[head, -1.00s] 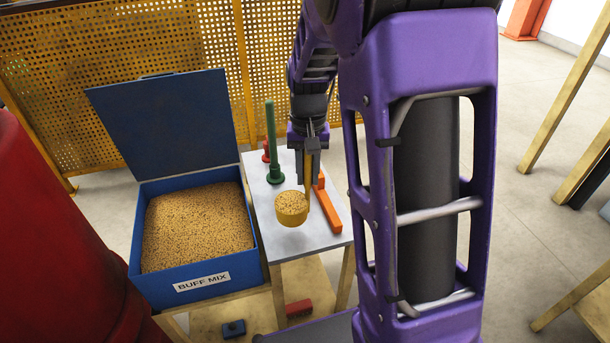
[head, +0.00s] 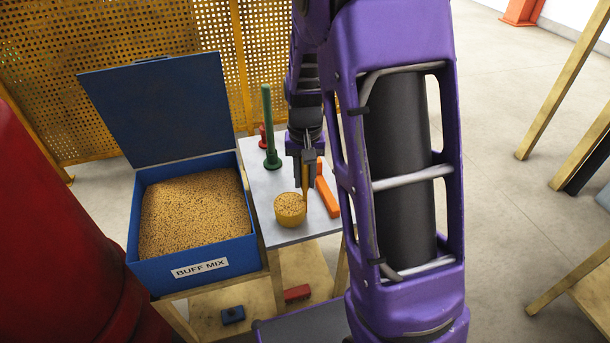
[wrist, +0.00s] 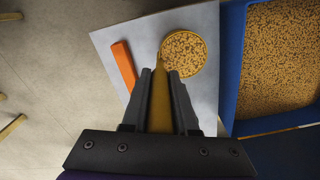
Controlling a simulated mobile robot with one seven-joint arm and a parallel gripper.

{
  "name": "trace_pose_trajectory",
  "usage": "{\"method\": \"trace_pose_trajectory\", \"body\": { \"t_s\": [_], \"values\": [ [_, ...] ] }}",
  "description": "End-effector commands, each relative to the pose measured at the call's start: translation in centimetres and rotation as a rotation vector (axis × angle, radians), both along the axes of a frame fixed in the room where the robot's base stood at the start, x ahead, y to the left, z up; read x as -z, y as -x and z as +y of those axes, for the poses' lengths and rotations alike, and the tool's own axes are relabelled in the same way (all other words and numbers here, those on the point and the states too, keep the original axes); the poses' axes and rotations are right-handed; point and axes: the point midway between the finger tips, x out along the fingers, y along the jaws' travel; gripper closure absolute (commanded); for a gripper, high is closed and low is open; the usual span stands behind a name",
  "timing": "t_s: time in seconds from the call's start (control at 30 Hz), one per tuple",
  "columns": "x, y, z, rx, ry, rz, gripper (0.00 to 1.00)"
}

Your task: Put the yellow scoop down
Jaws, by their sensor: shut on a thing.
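The yellow scoop (head: 291,211) is a round cup filled with tan grainy mix, with an upright yellow handle. My gripper (head: 306,165) is shut on the handle from above. In the wrist view the handle runs between the two dark fingers of my gripper (wrist: 160,80), and the full cup of the scoop (wrist: 184,54) lies just beyond them. The cup is over the front part of the grey tabletop (head: 279,236). I cannot tell whether its underside touches the top.
An orange bar (head: 328,194) lies right of the scoop. A green post on a round base (head: 272,160) and a red piece (head: 262,137) stand behind. An open blue BUFF MIX box (head: 198,270) is at left. Red and blue blocks lie on the lower shelf.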

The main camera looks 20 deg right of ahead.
Motion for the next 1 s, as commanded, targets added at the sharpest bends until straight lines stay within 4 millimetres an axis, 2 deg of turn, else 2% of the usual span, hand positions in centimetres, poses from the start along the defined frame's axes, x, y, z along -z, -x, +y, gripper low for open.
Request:
{"method": "trace_pose_trajectory", "body": {
  "t_s": [0.1,0.13,0.27,0.53,0.67,0.77,1.0],
  "values": [
    [0.3,0.0,0.0,0.0,0.0,-0.001,1.0],
    [0.3,0.0,0.0,0.0,0.0,0.0,0.67],
    [0.2,0.0,0.0,0.0,0.0,0.0,0.44],
    [0.2,0.0,0.0,0.0,0.0,0.0,0.43],
    [-0.5,0.0,0.0,0.0,0.0,-0.001,0.43],
    [-2.0,-0.1,0.0,-0.001,0.0,-0.003,0.43],
    [-7.3,-0.1,0.0,-0.001,0.0,-0.005,0.43]
  ]
}}
